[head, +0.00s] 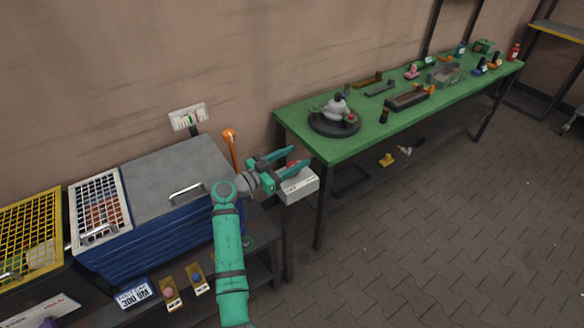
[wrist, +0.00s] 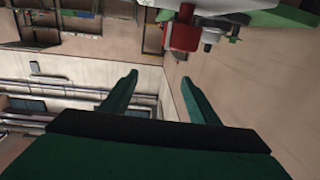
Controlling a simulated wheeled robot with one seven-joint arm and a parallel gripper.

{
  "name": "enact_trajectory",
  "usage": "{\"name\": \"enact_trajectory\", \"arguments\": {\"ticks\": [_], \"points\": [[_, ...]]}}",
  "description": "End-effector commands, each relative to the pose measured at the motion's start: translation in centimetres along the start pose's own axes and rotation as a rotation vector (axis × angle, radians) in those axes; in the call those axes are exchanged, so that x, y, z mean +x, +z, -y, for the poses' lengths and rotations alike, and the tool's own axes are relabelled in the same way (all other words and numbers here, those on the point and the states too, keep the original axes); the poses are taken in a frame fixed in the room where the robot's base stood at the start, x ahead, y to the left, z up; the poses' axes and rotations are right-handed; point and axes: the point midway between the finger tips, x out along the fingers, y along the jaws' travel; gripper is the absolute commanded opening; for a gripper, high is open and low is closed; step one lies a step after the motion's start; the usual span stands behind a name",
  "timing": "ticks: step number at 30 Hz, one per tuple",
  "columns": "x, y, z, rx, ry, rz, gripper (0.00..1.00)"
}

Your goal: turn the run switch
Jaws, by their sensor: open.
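A pale grey control box (head: 299,184) stands on a dark post between the blue bench and the green table, with a small dark label on its face. Something red shows on its top behind my gripper's fingers. I cannot make out the run switch for certain in the head view. In the wrist view a red knob (wrist: 180,36) and a small metal switch-like part (wrist: 211,36) are at the top, beyond the fingers. My gripper (head: 302,156) is open and empty, its fingers over the box top in the picture; in the wrist view its fingertips (wrist: 158,79) are apart with nothing between them.
A blue bench with a grey lid (head: 165,180) and wire-mesh crates is at left. An orange-topped post (head: 230,140) stands behind my gripper. A long green table (head: 350,146) with several parts is at right.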

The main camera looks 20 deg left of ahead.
Motion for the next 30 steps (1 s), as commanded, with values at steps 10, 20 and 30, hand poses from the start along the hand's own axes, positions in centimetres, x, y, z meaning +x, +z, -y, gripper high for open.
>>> {"name": "enact_trajectory", "arguments": {"ticks": [10,20,30], "points": [[-3.3,-4.1,-3.6,0.000,-0.003,-0.001,0.55],[-6.5,-6.4,-7.6,0.001,-0.001,0.000,0.55],[-7.7,-7.2,-9.0,-0.001,0.000,0.000,0.55]]}}
